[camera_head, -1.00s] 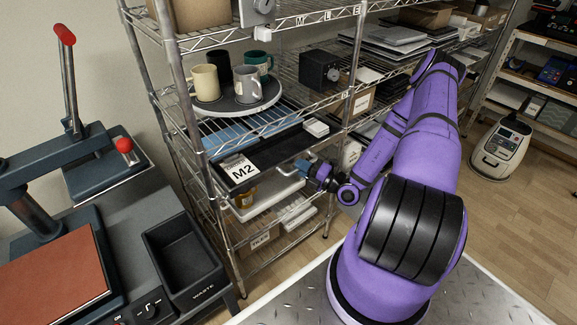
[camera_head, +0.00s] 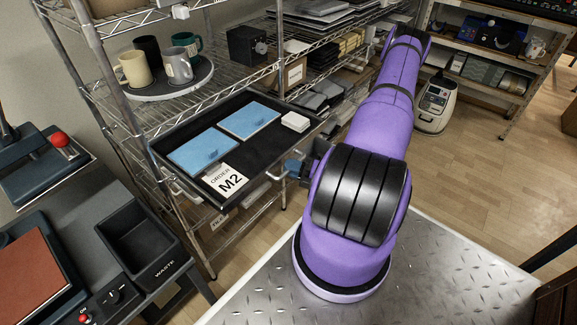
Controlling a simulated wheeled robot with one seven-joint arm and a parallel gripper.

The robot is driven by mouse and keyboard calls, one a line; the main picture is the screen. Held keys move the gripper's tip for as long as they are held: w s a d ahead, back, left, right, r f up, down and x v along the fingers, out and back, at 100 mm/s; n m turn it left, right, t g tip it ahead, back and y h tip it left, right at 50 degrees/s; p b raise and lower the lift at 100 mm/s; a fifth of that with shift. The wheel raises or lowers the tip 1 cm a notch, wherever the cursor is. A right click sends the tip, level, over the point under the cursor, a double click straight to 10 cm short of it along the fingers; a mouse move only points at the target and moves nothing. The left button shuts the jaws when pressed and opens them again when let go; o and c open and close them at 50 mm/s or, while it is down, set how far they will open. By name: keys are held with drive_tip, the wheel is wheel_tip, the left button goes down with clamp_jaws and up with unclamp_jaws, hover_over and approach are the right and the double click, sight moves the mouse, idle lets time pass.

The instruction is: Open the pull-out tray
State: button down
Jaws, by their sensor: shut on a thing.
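The pull-out tray (camera_head: 268,146) is a black shallow drawer in the wire shelf rack, drawn well out toward me. Two blue flat sheets (camera_head: 203,150), a small white block (camera_head: 295,121) and a white card marked ORDER M2 (camera_head: 227,183) lie in it. My gripper (camera_head: 296,167) is at the tray's front edge, right of the card, shut on the tray's handle.
Several mugs (camera_head: 178,65) stand on a round turntable (camera_head: 165,90) on the shelf above left. A black waste bin (camera_head: 138,245) and a press (camera_head: 30,270) are at the left. A pale machine (camera_head: 436,104) stands on the floor at the right. The floor there is clear.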

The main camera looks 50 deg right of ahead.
drive_tip(key=shift+s, duration=0.45)
drive_tip(key=c, duration=1.4)
unclamp_jaws()
drive_tip(key=v, duration=0.7)
drive_tip(key=shift+s, duration=0.2)
drive_tip(key=shift+d, duration=0.1)
